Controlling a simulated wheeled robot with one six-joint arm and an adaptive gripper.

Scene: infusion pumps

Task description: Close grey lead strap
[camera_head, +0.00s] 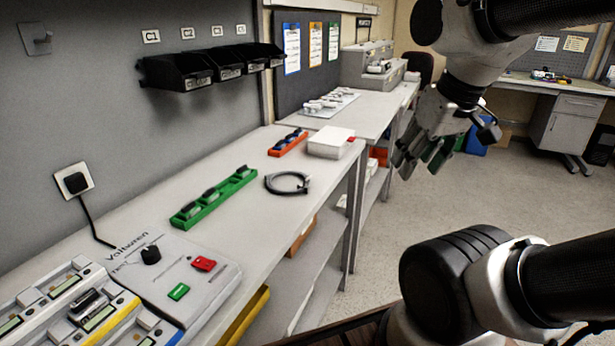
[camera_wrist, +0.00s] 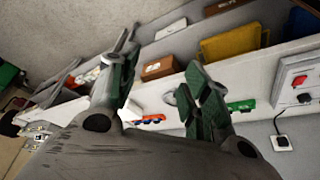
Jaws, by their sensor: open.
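The grey lead (camera_head: 287,182) lies in a loop on the white bench, right of the green rack. Its strap is too small to make out. In the wrist view a bit of grey loop (camera_wrist: 170,98) shows between my fingers, partly hidden by the right one. My gripper (camera_head: 424,158) hangs in the air beyond the bench's front edge, to the right of the lead and apart from it. Its green-padded fingers are spread and empty, as the wrist view also shows (camera_wrist: 160,80).
A green rack (camera_head: 213,197), an orange rack (camera_head: 288,143) and a white box (camera_head: 331,143) stand on the bench around the lead. A tester panel (camera_head: 165,275) with a knob and red and green switches is at the near end. Black bins (camera_head: 177,71) hang on the wall.

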